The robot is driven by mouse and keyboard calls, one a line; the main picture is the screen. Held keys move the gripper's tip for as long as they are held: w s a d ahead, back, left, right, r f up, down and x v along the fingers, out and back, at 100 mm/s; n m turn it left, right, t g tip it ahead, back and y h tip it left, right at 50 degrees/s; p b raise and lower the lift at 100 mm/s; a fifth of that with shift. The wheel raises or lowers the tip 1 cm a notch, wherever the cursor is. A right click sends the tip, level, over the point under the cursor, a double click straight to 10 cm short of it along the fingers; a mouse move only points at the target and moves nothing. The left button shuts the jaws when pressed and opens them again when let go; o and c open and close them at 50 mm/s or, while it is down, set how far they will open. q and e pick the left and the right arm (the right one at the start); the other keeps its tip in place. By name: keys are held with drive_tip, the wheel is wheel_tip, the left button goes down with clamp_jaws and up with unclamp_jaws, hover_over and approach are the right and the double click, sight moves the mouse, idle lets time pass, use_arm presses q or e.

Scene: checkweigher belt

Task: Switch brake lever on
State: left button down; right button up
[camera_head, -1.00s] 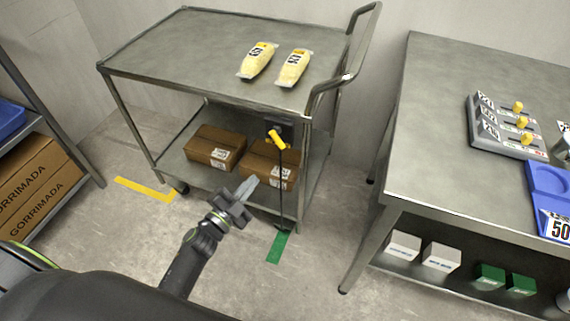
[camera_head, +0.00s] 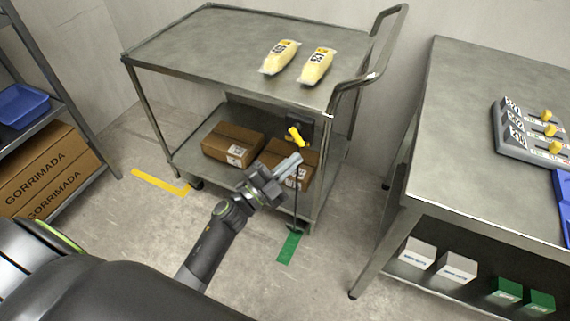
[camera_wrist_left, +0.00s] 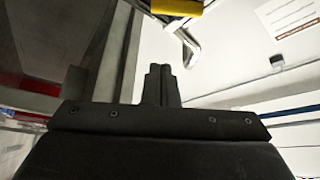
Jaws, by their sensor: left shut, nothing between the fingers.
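The brake lever's yellow handle (camera_head: 297,136) sits at a dark plate (camera_head: 300,122) on the near side of the metal cart (camera_head: 222,60), with a thin dark rod running down to the floor. My left gripper (camera_head: 297,159) is shut and empty, its tips just below the yellow handle in the head view. In the left wrist view the shut fingers (camera_wrist_left: 160,72) point toward the yellow handle (camera_wrist_left: 177,6) at the top edge, with a gap between them. My right gripper is not in view.
Two bagged yellow packs (camera_head: 281,56) lie on the cart top. Cardboard boxes (camera_head: 231,143) sit on its lower shelf behind my gripper. A steel table (camera_head: 455,140) stands to the right. The floor has a yellow mark (camera_head: 160,183) and a green mark (camera_head: 288,247).

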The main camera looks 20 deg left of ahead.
sight(298, 135)
use_arm(q)
drive_tip(key=w+b, duration=0.1)
drive_tip(key=w, duration=0.5)
drive_tip(key=shift+a+f, duration=0.2)
drive_tip(key=shift+a, duration=0.05)
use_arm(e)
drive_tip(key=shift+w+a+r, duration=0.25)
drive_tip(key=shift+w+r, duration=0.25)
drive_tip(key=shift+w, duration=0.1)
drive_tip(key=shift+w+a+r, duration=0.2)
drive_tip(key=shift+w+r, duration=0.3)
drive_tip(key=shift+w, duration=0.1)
use_arm(q)
drive_tip(key=shift+w, duration=0.1)
